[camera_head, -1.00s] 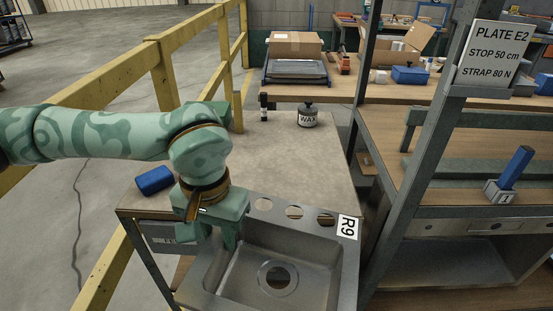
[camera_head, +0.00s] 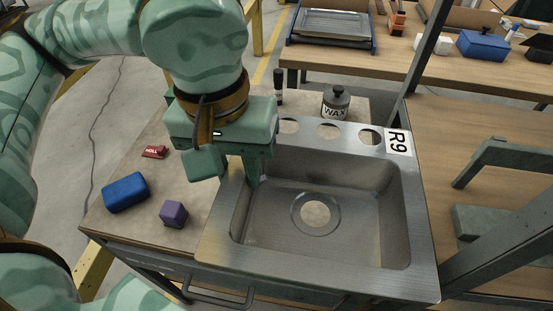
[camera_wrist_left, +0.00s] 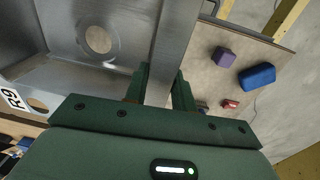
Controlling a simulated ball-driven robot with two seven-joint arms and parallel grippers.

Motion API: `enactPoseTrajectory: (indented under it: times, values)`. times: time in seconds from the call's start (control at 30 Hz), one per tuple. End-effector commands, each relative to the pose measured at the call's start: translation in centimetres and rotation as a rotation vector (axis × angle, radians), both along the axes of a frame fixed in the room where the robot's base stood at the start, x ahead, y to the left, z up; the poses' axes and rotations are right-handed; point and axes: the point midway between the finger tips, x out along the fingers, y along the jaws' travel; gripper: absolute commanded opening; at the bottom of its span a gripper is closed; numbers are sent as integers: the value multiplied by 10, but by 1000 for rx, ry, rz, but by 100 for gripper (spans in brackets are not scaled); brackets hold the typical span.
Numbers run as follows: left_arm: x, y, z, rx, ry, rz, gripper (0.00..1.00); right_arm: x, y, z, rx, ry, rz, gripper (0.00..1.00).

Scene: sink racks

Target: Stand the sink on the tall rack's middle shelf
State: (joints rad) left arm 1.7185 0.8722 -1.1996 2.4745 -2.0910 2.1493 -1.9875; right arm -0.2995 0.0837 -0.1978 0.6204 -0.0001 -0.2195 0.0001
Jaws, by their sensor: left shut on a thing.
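The steel sink (camera_head: 300,195) has a square basin, a round drain hole, several holes along its far rim and a white R9 label. My left gripper (camera_head: 243,168) is shut on its left rim; the wrist view shows the two fingers (camera_wrist_left: 160,85) on either side of that rim (camera_wrist_left: 166,50). The basin opens upward, over the right part of the beige-topped bench. I cannot tell if its underside touches the bench. The tall rack shows in part at right: a grey post (camera_head: 427,50) and a wooden shelf (camera_head: 455,125). My right gripper is not in view.
On the bench (camera_head: 155,215) are a blue block (camera_head: 126,193), a purple block (camera_head: 173,213), a small red item (camera_head: 155,152) and a WAX jar (camera_head: 335,103) behind the sink. Grey brackets (camera_head: 505,150) occupy the shelf. A slanted beam (camera_head: 500,245) crosses the lower right.

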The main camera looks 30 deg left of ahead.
Motion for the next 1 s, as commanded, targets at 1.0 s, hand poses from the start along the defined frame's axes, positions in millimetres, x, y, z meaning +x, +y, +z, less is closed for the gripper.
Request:
enactPoseTrajectory:
  times: [1.0]
  values:
    - [118,74,-126,-1,5,-1,0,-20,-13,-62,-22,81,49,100]
